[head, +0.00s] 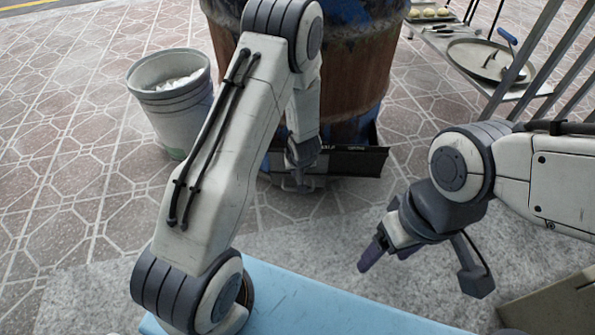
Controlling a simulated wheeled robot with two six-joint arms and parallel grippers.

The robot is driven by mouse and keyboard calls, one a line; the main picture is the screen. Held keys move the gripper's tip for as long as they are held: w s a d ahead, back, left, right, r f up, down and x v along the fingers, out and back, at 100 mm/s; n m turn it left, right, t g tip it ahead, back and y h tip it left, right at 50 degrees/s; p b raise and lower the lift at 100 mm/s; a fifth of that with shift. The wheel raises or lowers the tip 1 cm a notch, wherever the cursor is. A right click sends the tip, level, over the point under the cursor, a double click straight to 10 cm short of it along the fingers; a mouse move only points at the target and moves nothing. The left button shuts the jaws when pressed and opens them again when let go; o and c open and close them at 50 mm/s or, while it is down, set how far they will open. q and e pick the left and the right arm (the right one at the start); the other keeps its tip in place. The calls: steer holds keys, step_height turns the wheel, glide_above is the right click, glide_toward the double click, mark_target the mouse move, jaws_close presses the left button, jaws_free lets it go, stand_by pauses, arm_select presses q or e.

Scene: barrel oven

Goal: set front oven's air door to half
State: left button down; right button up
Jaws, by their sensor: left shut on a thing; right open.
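The front oven is a rusty brown and blue barrel (352,75) at the top centre. At its foot is a dark, low, wide panel with small pale lettering, which looks like the air door (358,163). My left gripper (299,180) reaches down in front of this panel and is shut on a part of it, seemingly its handle. My own wrist hides the handle and the left part of the panel, so I cannot tell how far the door stands open. My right gripper (388,258) is open and empty, in front of the barrel and to its right.
A grey bin (172,97) with white contents stands left of the barrel. A beige box (560,306) is at the lower right. The paved floor between is clear.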

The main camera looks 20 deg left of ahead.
stand_by(0.8)
arm_select(q)
steer(key=shift+w+d+r+p, duration=0.15)
steer(key=shift+d+p, duration=0.1)
steer(key=shift+p, duration=0.15)
steer(key=w+d+p, duration=0.2)
steer(key=d+p, duration=0.5)
steer(key=shift+w+d, duration=0.2)
steer(key=shift+d, duration=0.1)
steer(key=c, duration=0.9)
jaws_free()
steer(key=shift+d, duration=0.1)
